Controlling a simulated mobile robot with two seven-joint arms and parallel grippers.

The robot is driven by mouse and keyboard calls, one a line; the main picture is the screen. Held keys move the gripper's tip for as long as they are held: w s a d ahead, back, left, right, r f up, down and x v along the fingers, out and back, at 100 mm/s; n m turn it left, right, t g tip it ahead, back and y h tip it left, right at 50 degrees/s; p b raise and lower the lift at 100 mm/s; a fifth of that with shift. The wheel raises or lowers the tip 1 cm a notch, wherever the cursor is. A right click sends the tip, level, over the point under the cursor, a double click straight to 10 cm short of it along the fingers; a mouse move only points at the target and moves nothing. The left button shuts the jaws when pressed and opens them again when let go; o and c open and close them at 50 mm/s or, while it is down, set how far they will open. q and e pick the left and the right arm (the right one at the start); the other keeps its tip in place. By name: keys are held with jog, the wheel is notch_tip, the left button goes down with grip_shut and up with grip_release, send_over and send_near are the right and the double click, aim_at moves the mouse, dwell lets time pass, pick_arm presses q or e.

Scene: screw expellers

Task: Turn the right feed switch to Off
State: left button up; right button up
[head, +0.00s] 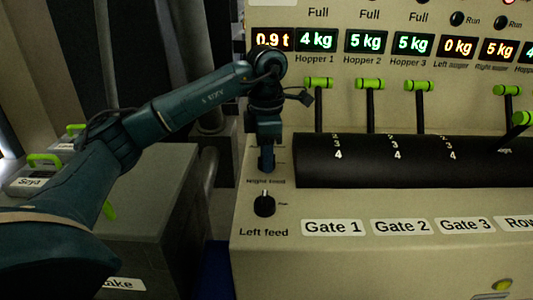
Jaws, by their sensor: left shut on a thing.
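My right gripper is not in view.
Green-handled gate levers (369,84) stand to the right, above a black curved cover (390,165). Lit weight displays (317,41) run along the top. Grey cabinets (170,175) with green handles are at the left, behind my arm.

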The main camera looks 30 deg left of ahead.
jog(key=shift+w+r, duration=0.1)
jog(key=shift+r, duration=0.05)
pick_arm(q)
jog(key=shift+n, duration=0.3)
jog(key=shift+r+n+p, duration=0.1)
jog(key=shift+n+p, duration=0.4)
jog(key=shift+p, duration=0.05)
jog(key=shift+n+p, duration=0.4)
jog(key=shift+n, duration=0.4)
jog(key=n+p, duration=0.1)
jog(key=n, duration=0.2)
jog(key=shift+n+p, duration=0.3)
jog(key=shift+n, duration=0.1)
jog(key=shift+n+p, duration=0.45)
jog(key=shift+n, duration=0.75)
jog(key=shift+n+p, duration=0.3)
jog(key=shift+n, duration=1.1)
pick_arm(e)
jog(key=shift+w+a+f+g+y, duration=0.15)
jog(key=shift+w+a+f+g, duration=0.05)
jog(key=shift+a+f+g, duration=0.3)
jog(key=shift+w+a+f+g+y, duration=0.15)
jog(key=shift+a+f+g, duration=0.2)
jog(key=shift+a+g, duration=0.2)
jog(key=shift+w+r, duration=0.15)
